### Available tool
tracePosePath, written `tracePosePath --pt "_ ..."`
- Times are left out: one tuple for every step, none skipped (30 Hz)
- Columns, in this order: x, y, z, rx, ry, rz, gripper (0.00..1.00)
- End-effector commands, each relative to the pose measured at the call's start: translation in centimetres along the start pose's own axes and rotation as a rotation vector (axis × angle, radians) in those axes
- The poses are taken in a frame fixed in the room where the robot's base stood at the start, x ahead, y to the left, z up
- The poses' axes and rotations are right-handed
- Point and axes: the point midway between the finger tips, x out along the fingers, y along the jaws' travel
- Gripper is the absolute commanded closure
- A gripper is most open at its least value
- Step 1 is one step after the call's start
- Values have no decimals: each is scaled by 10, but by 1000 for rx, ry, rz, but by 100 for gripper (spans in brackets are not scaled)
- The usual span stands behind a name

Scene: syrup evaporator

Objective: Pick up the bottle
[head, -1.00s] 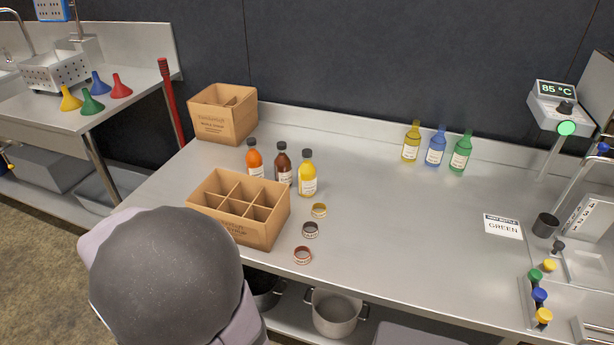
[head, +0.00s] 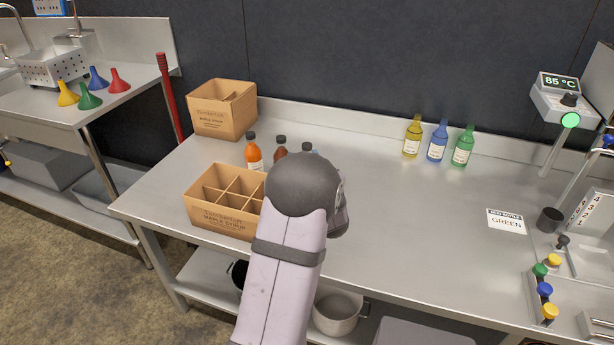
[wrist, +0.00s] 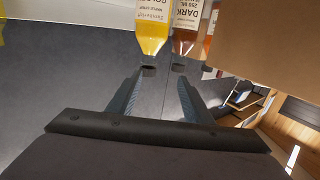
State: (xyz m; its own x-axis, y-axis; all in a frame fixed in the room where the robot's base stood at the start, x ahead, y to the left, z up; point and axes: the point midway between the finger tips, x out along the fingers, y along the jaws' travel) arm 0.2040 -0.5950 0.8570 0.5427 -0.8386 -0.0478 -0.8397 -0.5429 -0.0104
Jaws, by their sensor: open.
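Three capped, filled bottles stand in a row behind the divided box: an orange one (head: 253,155), a dark brown one (head: 280,147), and a yellow one mostly hidden behind my arm in the head view. In the wrist view the yellow bottle (wrist: 153,30) and the dark bottle (wrist: 185,35) show at the top, labels towards me, black caps pointing down the picture. My gripper (wrist: 160,78) is open and empty. Its fingertips are close to the yellow and dark caps, with neither bottle clearly between the fingers. My arm hides the gripper's fingers in the head view.
A divided cardboard box (head: 218,213) stands left of my arm, another box (head: 222,110) behind it. Yellow (head: 412,138), blue (head: 436,143) and green (head: 462,148) bottles stand at the back. A card (head: 506,222) reads GREEN. The counter's middle is clear.

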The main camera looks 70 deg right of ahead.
Motion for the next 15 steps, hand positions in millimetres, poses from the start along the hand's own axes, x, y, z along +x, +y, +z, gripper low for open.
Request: tracePosePath --pt "-4 10 4 -2 15 5 54" --pt "-5 14 5 -4 24 4 54" --pt "-7 18 6 -6 33 3 54" --pt "-8 20 6 -7 39 3 54" --pt "-9 22 6 -8 43 3 54" --pt "-10 23 6 -9 46 2 54" --pt "-10 24 6 -10 48 1 54" --pt "-10 24 6 -10 49 1 54" --pt "-10 23 6 -11 49 0 54" --pt "-9 23 6 -11 49 0 54" --pt "-7 23 5 -11 49 0 54" --pt "-5 23 5 -11 49 0 54" --pt "-3 23 5 -11 49 0 54" --pt "0 23 4 -11 49 0 54" --pt "3 23 4 -11 50 -1 54"
